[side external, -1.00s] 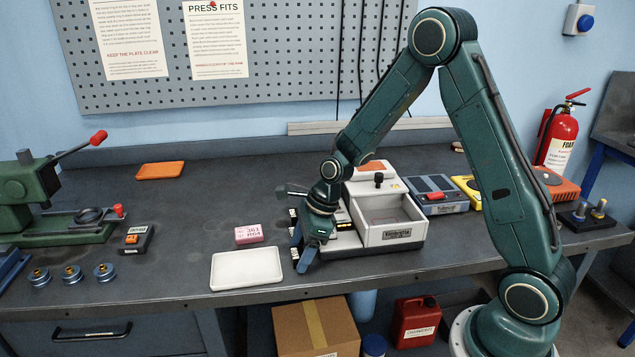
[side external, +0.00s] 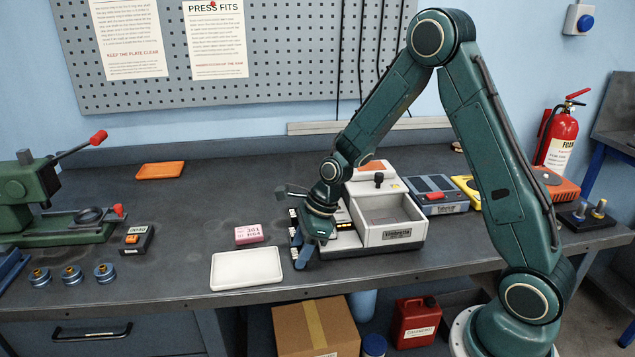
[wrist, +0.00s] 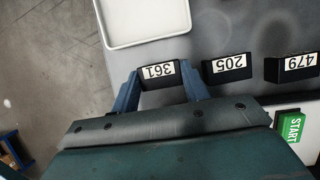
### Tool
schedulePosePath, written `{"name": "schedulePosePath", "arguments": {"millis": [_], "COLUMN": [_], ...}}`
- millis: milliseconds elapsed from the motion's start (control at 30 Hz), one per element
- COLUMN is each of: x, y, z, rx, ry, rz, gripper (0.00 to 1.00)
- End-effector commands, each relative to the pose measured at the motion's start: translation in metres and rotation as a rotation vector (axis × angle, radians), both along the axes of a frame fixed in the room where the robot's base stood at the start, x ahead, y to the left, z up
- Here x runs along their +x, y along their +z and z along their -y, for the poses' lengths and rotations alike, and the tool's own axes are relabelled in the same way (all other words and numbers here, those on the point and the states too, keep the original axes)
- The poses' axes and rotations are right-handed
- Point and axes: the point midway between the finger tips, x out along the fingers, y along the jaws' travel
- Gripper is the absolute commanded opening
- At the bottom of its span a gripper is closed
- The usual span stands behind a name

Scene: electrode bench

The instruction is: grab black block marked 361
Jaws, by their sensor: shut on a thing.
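The black block marked 361 (wrist: 158,74) has a white label and sits between my two fingers in the wrist view. My gripper (wrist: 159,80) is shut on it, with one blue finger at each side. In the side external view my gripper (side external: 299,252) points down at the left end of the white machine, and the wrist and fingers hide the block there. I cannot tell whether the block is off the surface.
Black blocks marked 205 (wrist: 227,67) and 479 (wrist: 292,67) stand in a row to the right of my gripper. A white tray (side external: 246,269) and a pink block (side external: 249,234) lie left of it. The white machine (side external: 389,222) is close on the right.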

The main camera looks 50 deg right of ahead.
Motion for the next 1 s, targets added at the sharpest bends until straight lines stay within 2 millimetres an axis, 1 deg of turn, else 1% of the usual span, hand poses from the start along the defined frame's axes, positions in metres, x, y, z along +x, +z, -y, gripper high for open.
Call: {"name": "schedulePosePath", "arguments": {"millis": [267,467,567,667,1000], "x": [0.001,0.001,0.001,0.001,0.001], "y": [0.006,0.022,0.035,0.052,0.126], "z": [0.0,0.0,0.0,0.0,0.001], "rx": [0.0,0.0,-0.001,0.0,-0.002], "ry": [0.0,-0.001,0.0,0.001,0.0], "rz": [0.003,0.005,0.006,0.008,0.008], "gripper": [0.14,0.14,0.14,0.14,0.14]}}
